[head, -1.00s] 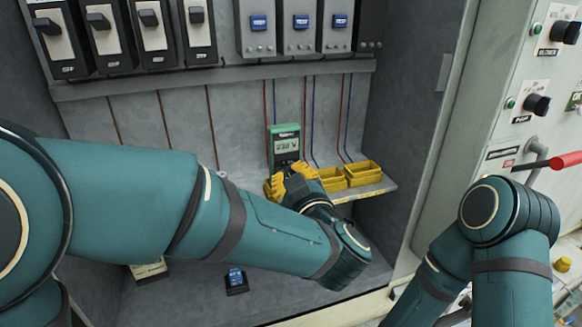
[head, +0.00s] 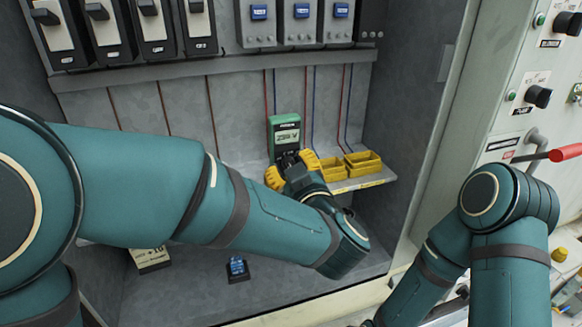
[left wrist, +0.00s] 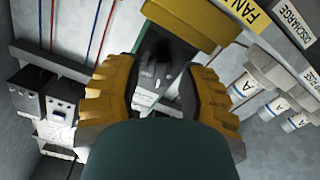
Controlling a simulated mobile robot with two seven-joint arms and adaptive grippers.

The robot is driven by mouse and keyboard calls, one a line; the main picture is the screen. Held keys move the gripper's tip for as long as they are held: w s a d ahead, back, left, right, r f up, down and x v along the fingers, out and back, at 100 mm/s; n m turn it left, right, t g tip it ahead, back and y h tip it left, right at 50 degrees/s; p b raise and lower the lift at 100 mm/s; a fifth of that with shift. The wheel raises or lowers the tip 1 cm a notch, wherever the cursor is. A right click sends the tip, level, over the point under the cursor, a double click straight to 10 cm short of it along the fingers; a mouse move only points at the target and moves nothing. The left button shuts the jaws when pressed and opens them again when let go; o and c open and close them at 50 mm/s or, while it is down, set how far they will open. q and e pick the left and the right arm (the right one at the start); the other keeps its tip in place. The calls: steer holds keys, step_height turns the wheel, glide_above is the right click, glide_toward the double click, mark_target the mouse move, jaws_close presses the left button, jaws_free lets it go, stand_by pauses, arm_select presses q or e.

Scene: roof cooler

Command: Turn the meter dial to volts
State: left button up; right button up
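The green meter (head: 285,132) with a pale display stands upright against the cabinet's back wall, on a shelf. Its display text is too small to read surely. My left gripper (head: 291,168) is at the meter's lower part, its yellow fingers apart on either side of the dark dial area. In the left wrist view the gripper (left wrist: 160,72) shows a wide gap between its fingers, with a dark, blurred dial (left wrist: 160,62) between them. I cannot tell whether the fingers touch it, nor where the dial points. My right gripper is out of view.
Yellow bins (head: 362,164) stand close right of the meter on the shelf (head: 350,184). Switches (head: 155,25) and grey boxes (head: 300,22) line the wall above. A red-handled lever (head: 565,152) is at the right. A small blue-topped block (head: 237,268) sits on the cabinet floor.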

arm_select(q)
steer(key=shift+s, duration=0.1)
steer(key=v, duration=1.2)
